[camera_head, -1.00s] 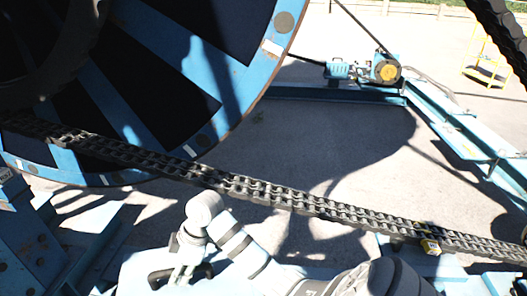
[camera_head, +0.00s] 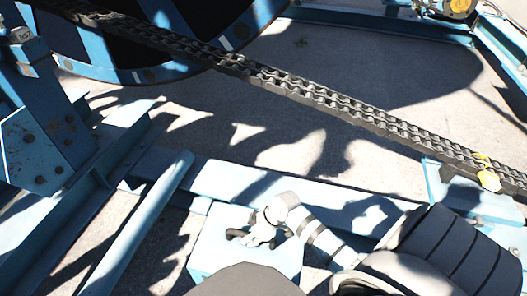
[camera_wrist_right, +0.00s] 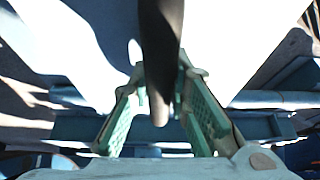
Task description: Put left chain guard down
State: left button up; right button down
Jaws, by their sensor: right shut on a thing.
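The left chain guard (camera_head: 218,260) appears as a pale blue box-like cover with a black handle (camera_head: 236,234) on top, low in the middle of the head view. My right gripper (camera_head: 262,235) is at this handle, its arm coming from the lower right. In the right wrist view the green-padded fingers (camera_wrist_right: 160,88) are shut on the dark handle (camera_wrist_right: 161,45), with the bright guard surface (camera_wrist_right: 232,45) behind it. I cannot tell whether the guard's underside touches anything. My left gripper is not in view.
A heavy roller chain (camera_head: 335,100) runs diagonally past the big blue reel (camera_head: 235,35). A long pale blue beam (camera_head: 225,180) lies behind the guard. A blue post and bracket (camera_head: 45,140) stand at left. Open concrete floor (camera_head: 400,75) lies beyond the chain.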

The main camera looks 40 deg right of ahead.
pick_arm(q)
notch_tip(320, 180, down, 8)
jog(key=b, duration=0.6)
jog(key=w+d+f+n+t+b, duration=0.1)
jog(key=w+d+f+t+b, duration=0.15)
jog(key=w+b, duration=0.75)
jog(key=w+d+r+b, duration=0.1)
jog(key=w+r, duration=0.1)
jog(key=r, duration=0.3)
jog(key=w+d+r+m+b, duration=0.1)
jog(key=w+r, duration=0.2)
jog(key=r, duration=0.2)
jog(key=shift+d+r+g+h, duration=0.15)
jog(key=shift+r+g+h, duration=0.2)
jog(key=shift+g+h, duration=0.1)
pick_arm(e)
jog(key=s+f, duration=0.2)
jog(key=f, duration=1.4)
jog(key=s+d+f, duration=0.1)
jog(key=s+f, duration=0.1)
jog(key=f, duration=1.3)
jog(key=shift+s+f+m+h, duration=0.25)
jog(key=shift+f+m+h, duration=0.05)
jog(key=shift+f+m, duration=0.1)
pick_arm(q)
jog(key=shift+b, duration=0.3)
pick_arm(e)
jog(key=shift+d, duration=0.1)
